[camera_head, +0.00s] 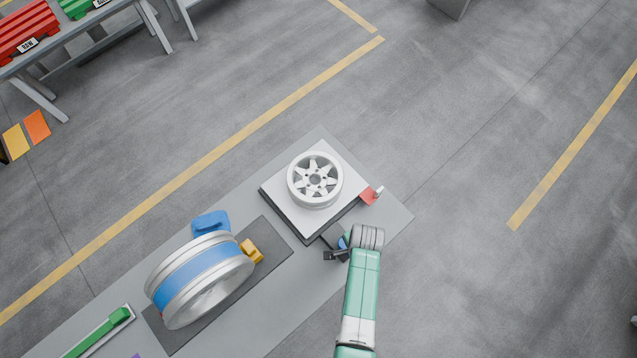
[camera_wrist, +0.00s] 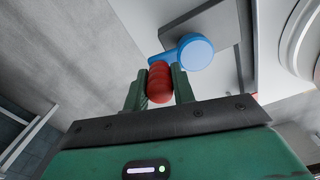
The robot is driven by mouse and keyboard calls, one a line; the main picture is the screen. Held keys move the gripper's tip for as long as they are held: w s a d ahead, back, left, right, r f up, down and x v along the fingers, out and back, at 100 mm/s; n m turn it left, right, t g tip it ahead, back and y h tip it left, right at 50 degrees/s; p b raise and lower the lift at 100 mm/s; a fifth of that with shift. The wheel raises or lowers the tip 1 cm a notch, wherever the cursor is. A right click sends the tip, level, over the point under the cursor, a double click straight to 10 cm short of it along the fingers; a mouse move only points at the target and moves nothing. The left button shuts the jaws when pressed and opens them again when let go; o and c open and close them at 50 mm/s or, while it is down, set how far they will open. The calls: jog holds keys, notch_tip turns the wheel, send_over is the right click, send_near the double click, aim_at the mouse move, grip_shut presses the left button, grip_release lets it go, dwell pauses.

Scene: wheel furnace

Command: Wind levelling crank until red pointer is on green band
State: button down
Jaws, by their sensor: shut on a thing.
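My gripper (camera_wrist: 160,85) is shut on the red handle knob (camera_wrist: 160,80), which sits between its two green fingers. The knob joins a blue crank (camera_wrist: 195,50) with a round hub, up and to the right of the fingers. In the head view my gripper (camera_head: 338,250) is at the near edge of the levelling platform (camera_head: 287,214), and only a little of the blue crank (camera_head: 343,242) shows beside it. A red piece (camera_head: 368,195) stands at the platform's right corner; I cannot tell if it is the pointer. I cannot make out a green band.
A white spoked wheel (camera_head: 315,180) lies on the platform. A large blue-banded rim (camera_head: 195,277) stands on a dark mat (camera_head: 275,250) to the left, with a yellow block (camera_head: 252,251) beside it. Open floor lies to the right of the bench.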

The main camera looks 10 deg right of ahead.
jog(key=shift+f, duration=0.1)
jog(key=shift+w+d+b, duration=0.75)
jog(key=shift+w+d, duration=0.15)
jog(key=shift+d, duration=0.15)
jog(key=shift+w, duration=0.1)
jog(key=shift+w+d+f+b, duration=0.1)
jog(key=shift+w+b, duration=0.15)
jog(key=shift+b, duration=0.15)
jog(key=shift+w+d+r+b, duration=0.15)
jog(key=shift+w+b, duration=0.1)
jog(key=shift+w, duration=0.3)
jog(key=shift+w+d+r+b, duration=0.1)
jog(key=shift+w+b, duration=0.15)
jog(key=shift+w, duration=0.25)
